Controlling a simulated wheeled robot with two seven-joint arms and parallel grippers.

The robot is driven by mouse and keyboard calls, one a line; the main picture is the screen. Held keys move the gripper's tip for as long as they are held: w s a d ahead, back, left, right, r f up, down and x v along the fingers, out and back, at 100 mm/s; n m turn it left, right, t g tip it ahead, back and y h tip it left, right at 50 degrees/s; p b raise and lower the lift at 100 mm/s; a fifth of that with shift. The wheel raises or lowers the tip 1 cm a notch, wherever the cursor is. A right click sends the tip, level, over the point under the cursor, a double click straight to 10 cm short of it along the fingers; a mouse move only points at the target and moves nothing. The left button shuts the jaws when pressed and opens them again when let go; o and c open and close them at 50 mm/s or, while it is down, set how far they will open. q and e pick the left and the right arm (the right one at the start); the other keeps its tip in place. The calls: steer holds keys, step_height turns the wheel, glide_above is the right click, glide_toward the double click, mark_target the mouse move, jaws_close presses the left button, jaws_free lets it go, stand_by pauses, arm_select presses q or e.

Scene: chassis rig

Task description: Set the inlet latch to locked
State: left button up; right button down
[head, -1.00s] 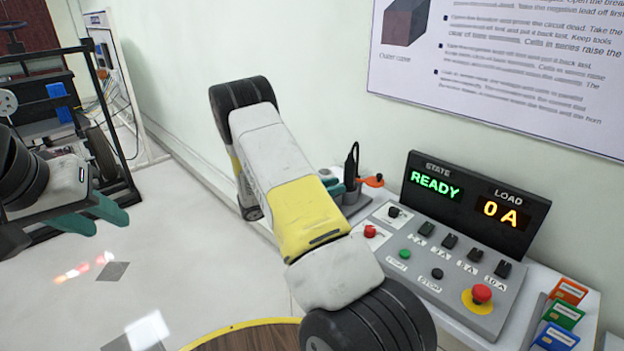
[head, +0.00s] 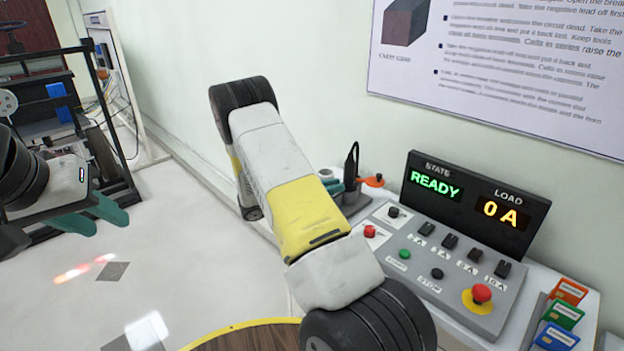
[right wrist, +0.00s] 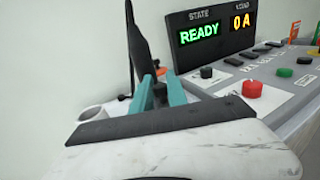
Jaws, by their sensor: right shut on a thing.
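My right gripper (head: 334,186) is beside the left end of the control panel, partly hidden behind my right arm in the head view. Its teal fingers (right wrist: 161,92) show in the right wrist view, closed around a small dark part (right wrist: 160,97). I cannot tell whether this part is the inlet latch. A tall black upright piece (head: 351,166) stands just beyond the fingers, with an orange piece (head: 373,180) to its right. No latch marking is readable. My left gripper (head: 108,224) is open and empty over the floor at the left.
The panel (head: 412,262) has several buttons, switches and a red emergency knob (head: 481,293). Its display (head: 476,200) reads READY and 0 A. Coloured cards (head: 562,313) stand at the right. The wall is close behind; a round wooden top (head: 250,338) lies in front.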

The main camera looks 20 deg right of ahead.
stand_by(0.6)
steer(key=shift+w+d, duration=0.25)
steer(key=shift+d, duration=0.25)
steer(key=c, duration=1.3)
jaws_free()
steer(key=a, duration=0.7)
steer(key=shift+a, duration=0.4)
